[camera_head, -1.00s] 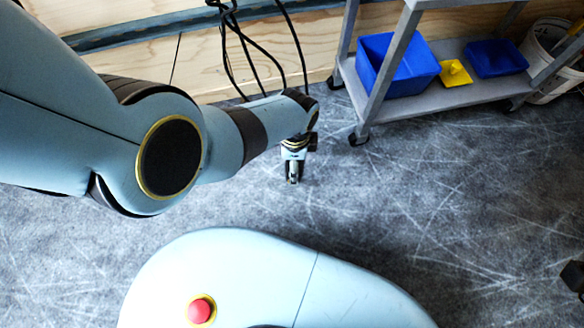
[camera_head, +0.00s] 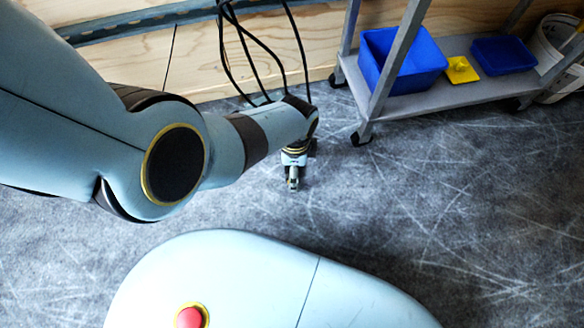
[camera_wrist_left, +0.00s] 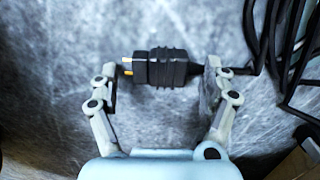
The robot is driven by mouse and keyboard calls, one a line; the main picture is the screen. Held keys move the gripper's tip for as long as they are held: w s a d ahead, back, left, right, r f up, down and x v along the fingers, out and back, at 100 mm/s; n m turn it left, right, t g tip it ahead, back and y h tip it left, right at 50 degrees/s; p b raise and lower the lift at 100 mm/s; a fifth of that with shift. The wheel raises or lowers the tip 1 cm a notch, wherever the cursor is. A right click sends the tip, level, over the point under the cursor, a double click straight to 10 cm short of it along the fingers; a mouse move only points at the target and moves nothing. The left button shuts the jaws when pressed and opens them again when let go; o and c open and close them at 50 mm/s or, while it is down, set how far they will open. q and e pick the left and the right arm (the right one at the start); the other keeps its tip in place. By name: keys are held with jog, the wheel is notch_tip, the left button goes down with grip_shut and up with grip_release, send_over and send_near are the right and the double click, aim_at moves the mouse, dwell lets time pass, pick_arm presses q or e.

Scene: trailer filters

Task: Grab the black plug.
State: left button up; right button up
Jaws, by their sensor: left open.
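The black plug (camera_wrist_left: 165,70) shows in the left wrist view, with brass prongs pointing left and its black cable leaving to the right. My left gripper (camera_wrist_left: 160,76) is open, with one finger on each side of the plug, by the prong end and the cable end. I cannot tell whether either finger touches it. In the head view my left gripper (camera_head: 293,184) points down over the grey floor, and the plug cannot be made out there. My right gripper is not in view.
Black cables (camera_head: 252,50) hang by the wooden wall (camera_head: 200,55) and also show at the right of the wrist view (camera_wrist_left: 285,45). A grey cart (camera_head: 440,96) holds a blue bin (camera_head: 405,65), a yellow piece (camera_head: 461,70) and a blue tray (camera_head: 503,55). Floor right of the gripper is clear.

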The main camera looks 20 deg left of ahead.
pick_arm(q)
jog(key=c, duration=1.3)
jog(key=shift+o, duration=0.2)
jog(key=shift+r, duration=0.1)
